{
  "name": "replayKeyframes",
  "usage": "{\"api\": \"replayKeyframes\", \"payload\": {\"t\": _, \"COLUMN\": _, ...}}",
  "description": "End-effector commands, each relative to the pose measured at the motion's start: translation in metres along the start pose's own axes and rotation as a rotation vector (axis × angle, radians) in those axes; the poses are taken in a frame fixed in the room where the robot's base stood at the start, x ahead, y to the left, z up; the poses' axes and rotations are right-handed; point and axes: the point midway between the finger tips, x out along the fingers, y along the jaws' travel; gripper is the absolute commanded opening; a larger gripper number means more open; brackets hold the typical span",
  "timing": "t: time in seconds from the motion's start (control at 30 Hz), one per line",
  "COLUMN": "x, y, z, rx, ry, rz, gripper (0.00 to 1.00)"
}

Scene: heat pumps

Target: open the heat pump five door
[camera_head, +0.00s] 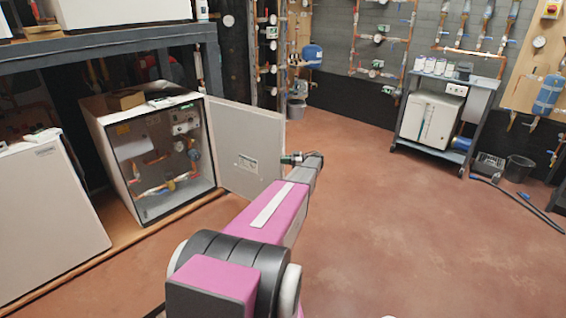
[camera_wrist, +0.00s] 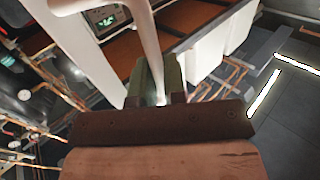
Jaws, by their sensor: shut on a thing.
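The heat pump (camera_head: 165,160) is a white box on the floor at the left in the head view, with pipes and gauges showing inside. Its door (camera_head: 247,150) stands swung far out to the right of the opening. My gripper (camera_head: 292,159) is at the door's outer edge, at mid height. In the wrist view the fingers (camera_wrist: 160,88) are shut on the white door edge (camera_wrist: 150,45). The exact contact between fingers and edge is partly hidden.
Another white unit (camera_head: 48,205) stands to the left. A grey shelf frame (camera_head: 110,47) runs above the heat pump. A cart (camera_head: 432,115) with a white box stands at the back right. The red-brown floor (camera_head: 420,220) at the centre right is clear.

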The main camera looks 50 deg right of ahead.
Motion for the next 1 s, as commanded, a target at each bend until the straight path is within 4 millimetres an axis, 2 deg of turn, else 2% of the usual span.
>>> {"api": "replayKeyframes", "payload": {"t": 0.27, "x": 0.004, "y": 0.004, "z": 0.003, "rx": 0.0, "ry": -0.006, "rz": 0.004, "gripper": 0.0}}
{"api": "replayKeyframes", "payload": {"t": 0.3, "x": 0.004, "y": 0.004, "z": 0.003, "rx": 0.0, "ry": -0.007, "rz": 0.004, "gripper": 0.15}}
{"api": "replayKeyframes", "payload": {"t": 0.33, "x": 0.004, "y": 0.004, "z": 0.003, "rx": 0.0, "ry": -0.006, "rz": 0.003, "gripper": 0.23}}
{"api": "replayKeyframes", "payload": {"t": 0.67, "x": -0.001, "y": 0.002, "z": 0.002, "rx": 0.0, "ry": -0.004, "rz": 0.004, "gripper": 0.23}}
{"api": "replayKeyframes", "payload": {"t": 0.87, "x": -0.027, "y": 0.002, "z": 0.002, "rx": 0.0, "ry": -0.005, "rz": 0.004, "gripper": 0.23}}
{"api": "replayKeyframes", "payload": {"t": 1.0, "x": -0.054, "y": 0.003, "z": 0.002, "rx": 0.0, "ry": -0.005, "rz": 0.005, "gripper": 0.23}}
